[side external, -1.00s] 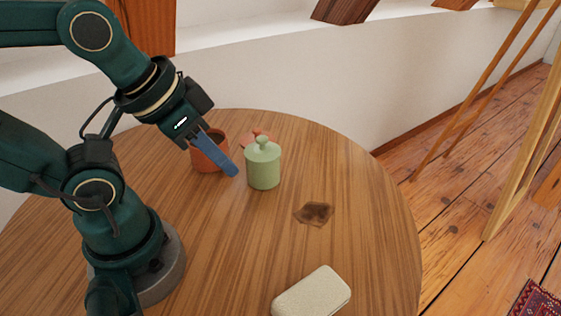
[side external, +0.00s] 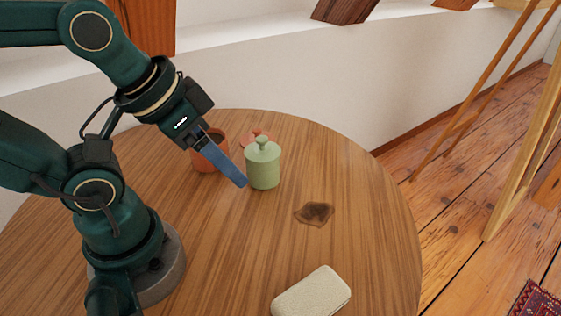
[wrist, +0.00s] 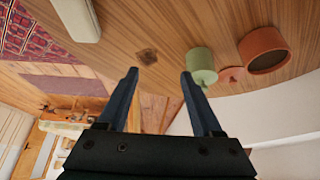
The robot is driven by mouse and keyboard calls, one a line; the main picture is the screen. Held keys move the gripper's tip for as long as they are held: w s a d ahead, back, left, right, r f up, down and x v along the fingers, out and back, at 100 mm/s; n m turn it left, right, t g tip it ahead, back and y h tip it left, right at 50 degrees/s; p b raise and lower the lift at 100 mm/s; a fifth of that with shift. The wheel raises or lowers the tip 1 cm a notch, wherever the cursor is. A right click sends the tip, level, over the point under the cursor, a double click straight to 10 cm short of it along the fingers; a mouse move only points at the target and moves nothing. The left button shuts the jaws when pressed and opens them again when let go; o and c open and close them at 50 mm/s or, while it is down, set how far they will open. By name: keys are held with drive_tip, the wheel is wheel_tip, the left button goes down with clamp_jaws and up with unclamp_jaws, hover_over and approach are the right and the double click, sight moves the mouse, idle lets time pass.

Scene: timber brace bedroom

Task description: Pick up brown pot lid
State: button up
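A reddish-brown lid (side external: 262,133) lies on the round wooden table behind the green jar, which partly hides it in the side view. In the wrist view the lid (wrist: 232,74) lies flat between the green jar and the brown pot. The brown pot (side external: 208,157) stands upright with its top open, partly behind my gripper. My gripper (side external: 240,181) is above the table in front of the pot, left of the green jar and apart from the lid. The wrist view shows my gripper's two blue fingers (wrist: 159,73) spread wide with nothing between them.
The green lidded jar (side external: 263,168) stands upright close to the lid. A dark brown flat patch (side external: 314,213) lies right of centre, and a pale rounded block (side external: 312,292) is near the front. A white wall (side external: 330,90) rises behind the table.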

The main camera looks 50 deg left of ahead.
drive_tip(key=w+a+r+n+t+y, duration=0.1)
drive_tip(key=w+a+r+n, duration=0.35)
drive_tip(key=w, duration=0.35)
drive_tip(key=n+g+y, duration=0.3)
drive_tip(key=n+g, duration=0.1)
drive_tip(key=n, duration=0.2)
hover_over(257, 129)
drive_tip(key=s+d, duration=0.2)
drive_tip(key=f, duration=1.3)
drive_tip(key=shift+w+f, duration=0.25)
drive_tip(key=shift+f, duration=0.05)
drive_tip(key=shift+x, duration=2.35)
